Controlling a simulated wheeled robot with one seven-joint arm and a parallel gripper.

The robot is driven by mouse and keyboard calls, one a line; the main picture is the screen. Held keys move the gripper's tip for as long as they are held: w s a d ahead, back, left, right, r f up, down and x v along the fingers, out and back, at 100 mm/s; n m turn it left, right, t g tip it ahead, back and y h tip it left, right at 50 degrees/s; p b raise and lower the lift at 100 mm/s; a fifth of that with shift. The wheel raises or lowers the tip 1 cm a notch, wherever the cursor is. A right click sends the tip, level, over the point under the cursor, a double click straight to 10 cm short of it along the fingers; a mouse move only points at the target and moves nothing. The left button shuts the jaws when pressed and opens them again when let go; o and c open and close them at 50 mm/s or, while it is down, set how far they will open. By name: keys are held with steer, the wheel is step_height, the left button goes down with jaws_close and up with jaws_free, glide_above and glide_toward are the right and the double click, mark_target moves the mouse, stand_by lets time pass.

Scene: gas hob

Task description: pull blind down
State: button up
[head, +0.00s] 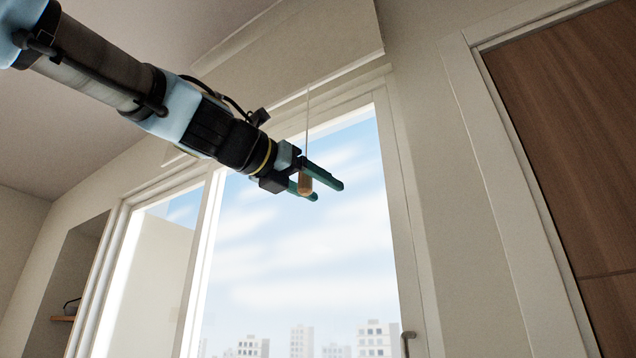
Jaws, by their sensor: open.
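The blind (310,42) is a beige panel at the top of the window, with a pale bottom edge. A thin cord (307,115) hangs from it and ends in a small wooden pull knob (305,185). My gripper (329,191) is open, with its two dark green fingers pointing right. The knob hangs at the fingers and appears to lie between them; I cannot tell whether it touches either one. My arm comes in from the upper left and covers part of the blind and window.
The window (300,250) shows sky and several distant buildings. Its handle (408,338) is at the lower right of the frame. A brown wooden door (570,130) is at the right. A small shelf (64,318) sits in a recess at the lower left. The space below my gripper looks clear.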

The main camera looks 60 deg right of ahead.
jaws_close()
stand_by(0.6)
stand_by(0.9)
